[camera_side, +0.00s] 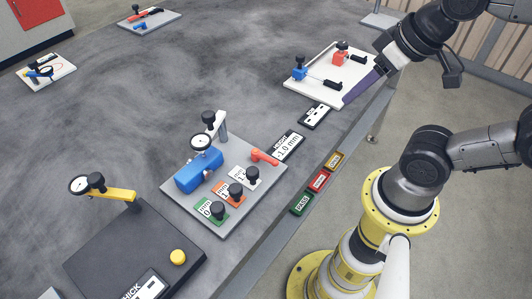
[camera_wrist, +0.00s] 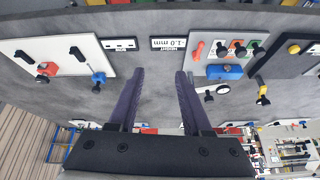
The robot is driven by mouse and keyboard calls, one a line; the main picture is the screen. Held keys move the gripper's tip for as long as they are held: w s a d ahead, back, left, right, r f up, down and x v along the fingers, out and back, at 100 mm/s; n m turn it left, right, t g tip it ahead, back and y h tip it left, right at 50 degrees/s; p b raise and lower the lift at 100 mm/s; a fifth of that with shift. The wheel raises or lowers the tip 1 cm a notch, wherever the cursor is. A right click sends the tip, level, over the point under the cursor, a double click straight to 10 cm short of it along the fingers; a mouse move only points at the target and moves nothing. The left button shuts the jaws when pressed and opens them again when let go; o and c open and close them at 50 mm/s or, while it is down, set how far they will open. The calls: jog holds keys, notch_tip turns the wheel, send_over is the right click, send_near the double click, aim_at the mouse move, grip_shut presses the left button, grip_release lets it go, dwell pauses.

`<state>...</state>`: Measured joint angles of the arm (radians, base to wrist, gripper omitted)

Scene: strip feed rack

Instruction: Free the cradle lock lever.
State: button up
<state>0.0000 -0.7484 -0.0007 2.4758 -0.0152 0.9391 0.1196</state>
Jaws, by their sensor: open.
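On the grey plate (camera_side: 226,218) at the middle of the table, an orange-red lever (camera_side: 264,157) lies near the plate's far right corner. It also shows in the wrist view (camera_wrist: 199,49). A blue cylindrical block (camera_side: 199,171) with a dial gauge (camera_side: 200,141) above it sits on the same plate. No readable label names the cradle lock lever, so I cannot tell for certain which part it is. My gripper (camera_wrist: 160,73) has two purple fingers, apart and empty. In the side view it is beside the white board, away from the grey plate.
The white board (camera_side: 318,93) carries red and blue clamps with black handles. Three black knobs (camera_side: 235,190) stand on tags on the grey plate. A display (camera_side: 288,145) reads -1.0 mm. A dark plate (camera_side: 100,251) with a yellow gauge arm stands front left. The table's far middle is clear.

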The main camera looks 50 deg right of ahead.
jog(key=w+r+m+g, duration=0.1)
jog(key=w+r, duration=0.1)
jog(key=w, duration=0.2)
jog(key=n+g+h, duration=0.2)
jog(key=n+g, duration=0.1)
jog(key=g, duration=0.1)
send_over(269, 158)
jog(key=a, duration=0.3)
notch_tip(269, 158, down, 6)
jog(key=d+f, duration=0.1)
jog(key=f, duration=0.8)
jog(key=d+f, duration=0.1)
jog(key=f, duration=0.3)
jog(key=shift+d+f, duration=0.3)
jog(key=shift+f, duration=0.1)
grip_shut()
